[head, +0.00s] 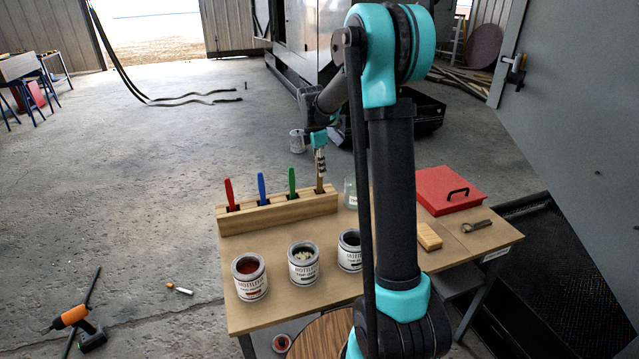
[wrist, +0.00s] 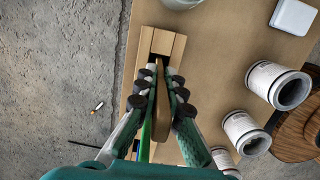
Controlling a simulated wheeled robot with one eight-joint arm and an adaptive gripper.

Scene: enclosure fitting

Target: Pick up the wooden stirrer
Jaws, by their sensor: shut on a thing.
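The wooden stirrer (head: 319,182) stands upright at the right end slot of the wooden rack (head: 270,216) on the table. My gripper (head: 319,152) is above that end of the rack, with its fingers shut around the stirrer's upper part. In the wrist view the brown stirrer (wrist: 163,112) lies between the two fingers of my gripper (wrist: 163,82). The rack's end (wrist: 165,37) with a dark slot shows just beyond the fingertips. I cannot tell whether the stirrer's lower end is still inside the slot.
Red (head: 229,190), blue (head: 261,186) and green (head: 292,181) handles stand in the rack to the left. Three paint cans, including a red one (head: 251,282), stand in front. A glass jar (head: 350,195) is close on the right. A red box (head: 450,187) lies farther right.

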